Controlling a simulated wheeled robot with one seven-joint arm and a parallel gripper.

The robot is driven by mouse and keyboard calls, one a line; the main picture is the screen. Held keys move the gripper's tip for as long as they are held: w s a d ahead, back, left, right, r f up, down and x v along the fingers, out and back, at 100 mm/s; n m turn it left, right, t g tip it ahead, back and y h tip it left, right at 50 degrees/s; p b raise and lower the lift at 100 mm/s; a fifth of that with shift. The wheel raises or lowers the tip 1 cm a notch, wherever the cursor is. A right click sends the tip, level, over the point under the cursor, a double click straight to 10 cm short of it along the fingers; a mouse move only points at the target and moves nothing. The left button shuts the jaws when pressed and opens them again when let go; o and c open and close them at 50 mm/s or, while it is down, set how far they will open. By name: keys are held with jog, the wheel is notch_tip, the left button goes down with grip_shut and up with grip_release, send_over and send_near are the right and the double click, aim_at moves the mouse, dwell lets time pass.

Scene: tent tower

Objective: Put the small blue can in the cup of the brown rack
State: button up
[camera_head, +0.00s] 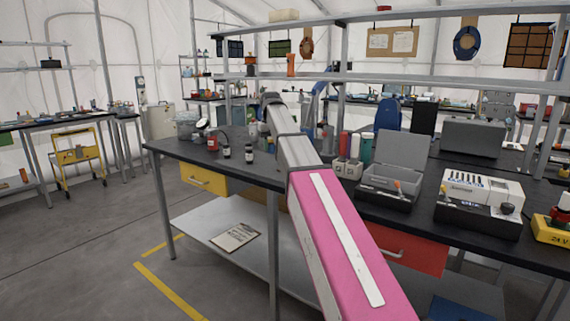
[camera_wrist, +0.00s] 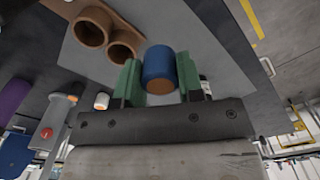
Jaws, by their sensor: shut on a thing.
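The small blue can (camera_wrist: 158,62) is between the green fingertips of my gripper (camera_wrist: 158,84) in the wrist view. My gripper is shut on it, and the can's orange-brown end face shows. The brown rack (camera_wrist: 130,30) is at the top left of the wrist view, on a grey surface. Two round open cups of it show, one (camera_wrist: 91,28) at the upper left and one (camera_wrist: 122,46) closer to the can. Both look empty. The can is beside the closer cup in the picture, apart from it. In the head view my arm hides the gripper, can and rack.
The dark workbench (camera_head: 175,152) carries a red jar (camera_head: 213,142) and small dark bottles (camera_head: 249,154) left of my arm. Right of it stand an open grey case (camera_head: 392,178) and a white-and-black device (camera_head: 482,195). A shelf rail (camera_head: 400,80) crosses above the bench.

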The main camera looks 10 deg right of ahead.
jog(key=w+d+f, duration=0.1)
jog(key=d, duration=0.1)
jog(key=w+d+f, duration=0.1)
jog(key=d+f, duration=0.1)
jog(key=w+d+f, duration=0.1)
jog(key=d, duration=0.1)
jog(key=shift+w+d+f, duration=0.15)
jog(key=shift+w+f, duration=0.05)
jog(key=shift+w, duration=0.05)
jog(key=f, duration=0.4)
jog(key=shift+s, duration=0.4)
jog(key=shift+f, duration=0.1)
jog(key=shift+s+f, duration=0.5)
jog(key=shift+f, duration=0.05)
jog(key=o, duration=0.8)
jog(key=shift+o, duration=0.5)
notch_tip(320, 180, up, 13)
jog(key=w, duration=0.1)
jog(key=shift+w, duration=0.35)
jog(key=shift+r, duration=0.15)
